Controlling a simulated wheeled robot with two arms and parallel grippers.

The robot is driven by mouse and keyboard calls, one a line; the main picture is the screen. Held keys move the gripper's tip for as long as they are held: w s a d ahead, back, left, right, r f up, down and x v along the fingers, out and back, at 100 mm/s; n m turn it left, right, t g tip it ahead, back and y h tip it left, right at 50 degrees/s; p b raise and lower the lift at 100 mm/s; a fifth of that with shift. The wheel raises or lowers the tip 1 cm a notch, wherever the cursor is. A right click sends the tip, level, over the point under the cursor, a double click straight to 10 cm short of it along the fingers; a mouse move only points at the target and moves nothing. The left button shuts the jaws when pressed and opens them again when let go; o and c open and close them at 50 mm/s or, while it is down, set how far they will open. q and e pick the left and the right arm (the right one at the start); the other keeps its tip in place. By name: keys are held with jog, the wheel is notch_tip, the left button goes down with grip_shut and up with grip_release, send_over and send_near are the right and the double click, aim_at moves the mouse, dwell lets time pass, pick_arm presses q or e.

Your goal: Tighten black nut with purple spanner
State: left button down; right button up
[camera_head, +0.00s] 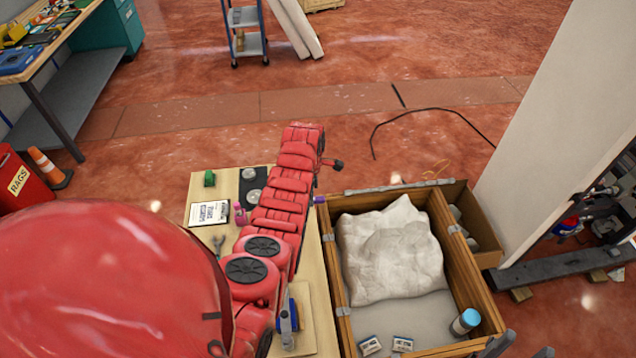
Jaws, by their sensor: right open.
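On the wooden worktop (203,188) a small purple-pink object (240,213) stands left of my red left arm. Another bit of purple (320,200) shows at the arm's right edge; I cannot tell whether either is the purple spanner. I cannot make out the black nut; the arm covers much of the worktop. The far end of my left arm reaches over the worktop's back edge, and its gripper does not show. My right gripper (521,348) shows only as dark fingertips at the bottom edge, apart and empty, by the crate's front right corner.
A cable (425,110) lies on the floor behind.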

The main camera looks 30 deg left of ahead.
pick_arm(q)
jog(key=shift+s+f, duration=0.1)
jog(key=shift+f, duration=0.15)
jog(key=shift+f+b, duration=0.8)
jog(key=shift+f, duration=0.35)
jog(key=shift+f+b, duration=0.9)
jog(key=shift+f, duration=0.35)
jog(key=shift+s+d+m+p, duration=0.75)
jog(key=shift+s+m+p, duration=0.2)
jog(key=shift+p, duration=0.45)
jog(key=shift+s, duration=0.1)
